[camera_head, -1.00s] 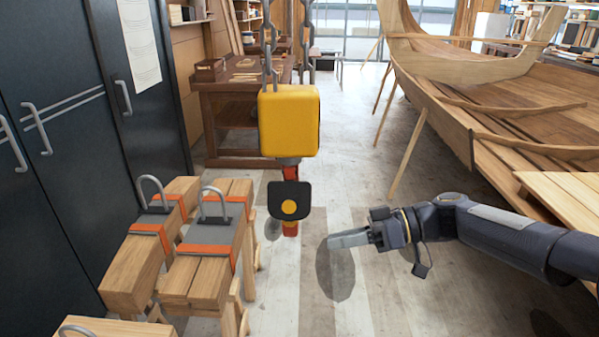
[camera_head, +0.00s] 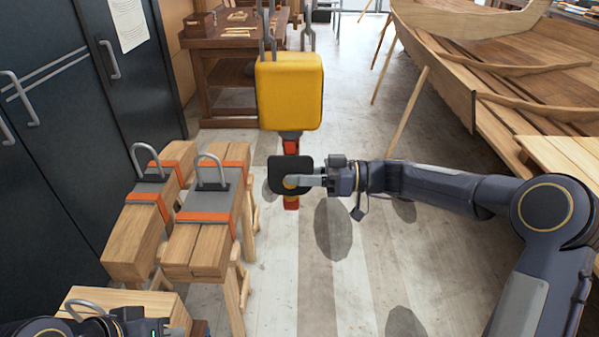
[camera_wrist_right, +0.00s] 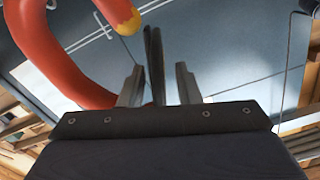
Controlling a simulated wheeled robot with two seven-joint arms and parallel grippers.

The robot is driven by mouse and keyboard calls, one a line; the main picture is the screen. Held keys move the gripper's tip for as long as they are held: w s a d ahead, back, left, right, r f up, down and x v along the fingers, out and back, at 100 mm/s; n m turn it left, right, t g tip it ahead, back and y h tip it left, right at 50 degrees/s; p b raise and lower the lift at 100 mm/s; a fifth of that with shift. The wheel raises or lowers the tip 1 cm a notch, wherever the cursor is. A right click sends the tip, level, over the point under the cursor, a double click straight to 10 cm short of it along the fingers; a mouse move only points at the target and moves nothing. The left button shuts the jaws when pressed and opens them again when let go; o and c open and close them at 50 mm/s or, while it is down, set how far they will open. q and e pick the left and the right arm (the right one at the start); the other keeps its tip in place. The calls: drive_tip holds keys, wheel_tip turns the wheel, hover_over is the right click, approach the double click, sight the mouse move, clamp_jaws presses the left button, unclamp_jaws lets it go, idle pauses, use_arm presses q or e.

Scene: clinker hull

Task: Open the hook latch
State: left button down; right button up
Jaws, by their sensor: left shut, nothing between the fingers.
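The hook (camera_head: 291,203) is red-orange and hangs below a yellow block (camera_head: 290,92). Its latch is a black plate (camera_head: 277,172) with a yellow button, partly covered by my right gripper (camera_head: 303,181), which reaches it from the right. In the right wrist view, the red hook (camera_wrist_right: 60,50) with its yellow tip curves at upper left. The dark latch plate (camera_wrist_right: 154,62) stands edge-on between the two fingers of my right gripper (camera_wrist_right: 158,87), which are apart with a gap on each side. My left gripper (camera_head: 122,322) is shut and empty at the bottom left, partly cut off.
Wooden sawhorses (camera_head: 200,245) with grey shackles and orange straps stand at left, near a dark cabinet (camera_head: 60,130). A wooden boat hull (camera_head: 500,90) fills the right. A workbench (camera_head: 225,60) stands behind the yellow block. Floor between is clear.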

clamp_jaws()
